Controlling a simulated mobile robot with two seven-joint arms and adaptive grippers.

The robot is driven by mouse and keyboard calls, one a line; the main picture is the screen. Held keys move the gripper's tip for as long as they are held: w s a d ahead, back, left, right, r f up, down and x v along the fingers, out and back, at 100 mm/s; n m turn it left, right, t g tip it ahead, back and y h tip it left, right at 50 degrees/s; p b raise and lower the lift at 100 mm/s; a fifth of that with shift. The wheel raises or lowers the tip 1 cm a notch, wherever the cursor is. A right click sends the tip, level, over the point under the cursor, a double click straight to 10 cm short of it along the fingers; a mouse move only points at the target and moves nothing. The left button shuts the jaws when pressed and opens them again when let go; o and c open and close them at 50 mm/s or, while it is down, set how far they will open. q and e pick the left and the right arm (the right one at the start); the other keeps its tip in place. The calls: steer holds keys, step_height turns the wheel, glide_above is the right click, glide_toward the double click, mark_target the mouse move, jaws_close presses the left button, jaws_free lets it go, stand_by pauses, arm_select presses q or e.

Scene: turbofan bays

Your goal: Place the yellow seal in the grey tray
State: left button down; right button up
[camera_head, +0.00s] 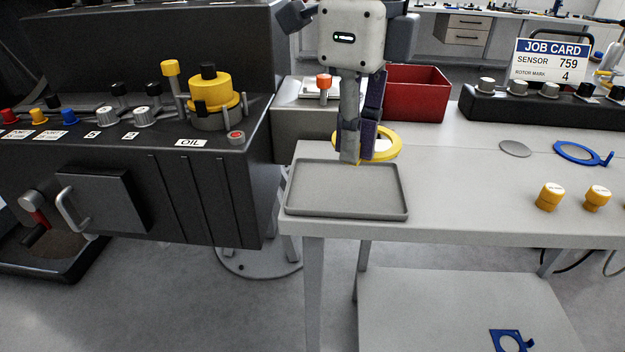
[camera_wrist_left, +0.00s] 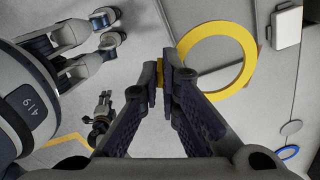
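The yellow seal (camera_head: 397,144) is a flat ring behind the grey tray, partly hidden by my left gripper. My left gripper (camera_head: 359,157) points down, its fingers close together on a small yellow part at the seal's edge. In the left wrist view the seal (camera_wrist_left: 215,28) extends to the right of my left gripper (camera_wrist_left: 165,78), with a yellow bit between the fingertips. Its height above the table is hard to tell. The grey tray (camera_head: 345,212) is empty and lies at the table's left front corner, just in front of the gripper. My right gripper is not in view.
A red bin (camera_head: 417,95) stands behind the seal. A dark console (camera_head: 200,170) with knobs adjoins the table on the left. The table's middle is clear.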

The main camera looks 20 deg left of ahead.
arm_select(q)
glide_above(307, 199)
steer(key=f, duration=0.4)
steer(key=d+f, duration=0.1)
steer(key=f, duration=0.1)
steer(key=shift+s, duration=0.25)
steer(key=f, duration=0.2)
steer(key=a+f, duration=0.1)
steer(key=f, duration=0.1)
steer(key=shift+w, duration=0.25)
steer(key=shift+f, duration=0.15)
steer(key=c, duration=1.8)
jaws_free()
steer(key=shift+f, duration=0.15)
step_height(307, 199, up, 12)
steer(key=shift+r, duration=0.2)
steer(key=shift+f, duration=0.1)
